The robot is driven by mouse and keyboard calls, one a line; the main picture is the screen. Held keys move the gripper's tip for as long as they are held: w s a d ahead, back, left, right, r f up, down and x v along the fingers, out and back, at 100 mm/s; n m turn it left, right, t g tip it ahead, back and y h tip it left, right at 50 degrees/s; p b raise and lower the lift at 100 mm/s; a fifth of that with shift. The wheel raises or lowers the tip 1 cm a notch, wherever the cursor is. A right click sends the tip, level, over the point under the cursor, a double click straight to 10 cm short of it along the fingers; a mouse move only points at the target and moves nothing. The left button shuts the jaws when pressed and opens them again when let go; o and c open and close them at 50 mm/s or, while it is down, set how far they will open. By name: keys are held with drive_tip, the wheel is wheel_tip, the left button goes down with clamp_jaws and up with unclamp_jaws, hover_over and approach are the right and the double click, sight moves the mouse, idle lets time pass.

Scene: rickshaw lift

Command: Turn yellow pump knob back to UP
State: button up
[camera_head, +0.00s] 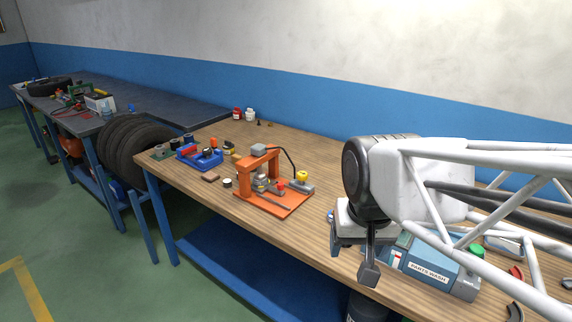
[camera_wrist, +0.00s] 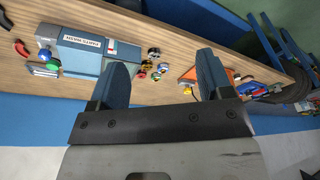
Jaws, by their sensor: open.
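The yellow knob (camera_head: 302,176) sits on the small grey pump block at the right side of the orange press stand (camera_head: 262,181) on the wooden bench. Its UP marking and the way it points are too small to read. My gripper (camera_head: 352,260) is open and empty above the bench, to the right of the knob and well apart from it. In the wrist view the two blue-grey fingers (camera_wrist: 162,67) are spread over the bench. The orange stand (camera_wrist: 188,74) shows only partly there, beside and behind the right finger.
A blue-grey PARTS WASH box (camera_head: 430,268) lies below my arm, with a green knob (camera_head: 477,250) near it. A blue tray (camera_head: 200,158) of parts is left of the stand. Tires (camera_head: 128,147) stand beyond the bench's left end. Bare wood lies between stand and gripper.

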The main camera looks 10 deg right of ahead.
drive_tip(key=w+r+m, duration=0.3)
drive_tip(key=w+m, duration=0.3)
drive_tip(key=w, duration=1)
drive_tip(key=m+g, duration=0.2)
drive_tip(key=m, duration=1.4)
hover_over(302, 173)
wheel_tip(302, 173, down, 18)
drive_tip(key=shift+r, duration=0.15)
drive_tip(key=shift+f, duration=3.9)
